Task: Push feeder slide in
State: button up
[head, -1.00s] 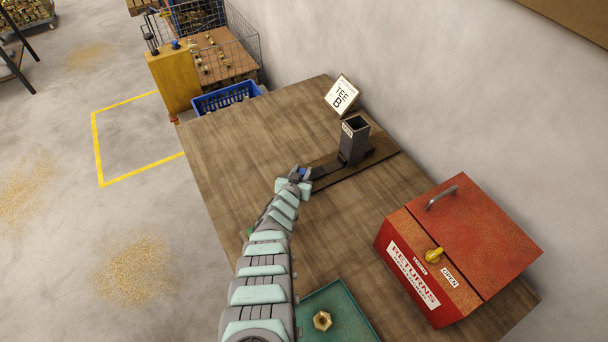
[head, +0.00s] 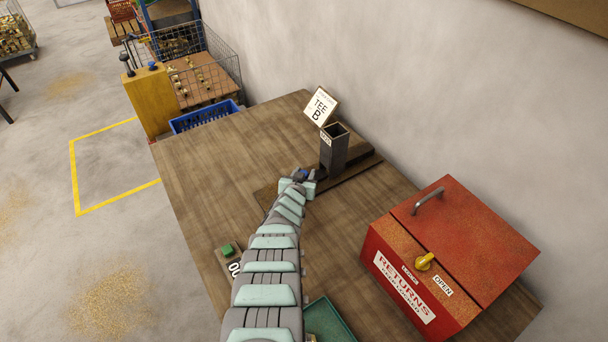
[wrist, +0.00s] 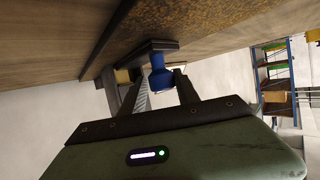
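The feeder is a dark upright square tube (head: 333,152) on a flat base board (head: 350,177) on the wooden bench. The feeder slide's blue knob (wrist: 160,76) shows in the wrist view, at the end of a dark bar. My gripper (head: 304,175) is at the front left of the tube, close to it, and the arm hides part of the slide. In the wrist view my gripper's (wrist: 158,82) two fingers stand apart on either side of the knob. A gap shows on the knob's left; contact on its right is unclear.
A red returns box (head: 450,255) stands at the right on the bench. A green button (head: 228,249) and part of a green tray (head: 328,322) lie near my arm. A TEE B sign (head: 320,106) stands behind the tube.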

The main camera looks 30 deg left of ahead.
jog(key=shift+o, duration=1.4)
jog(key=shift+r, duration=0.1)
jog(key=shift+s+d+r+p, duration=0.1)
jog(key=shift+s+r+p, duration=0.2)
jog(key=shift+p, duration=0.45)
jog(key=p+v, duration=0.2)
jog(key=p, duration=0.1)
jog(key=shift+s, duration=0.3)
jog(key=shift+p+v, duration=0.55)
jog(key=shift+v, duration=0.65)
jog(key=shift+s+r, duration=0.1)
jog(key=shift+s, duration=0.2)
jog(key=shift+v, duration=0.85)
jog(key=shift+p+v, duration=1.35)
jog(key=shift+p, duration=0.05)
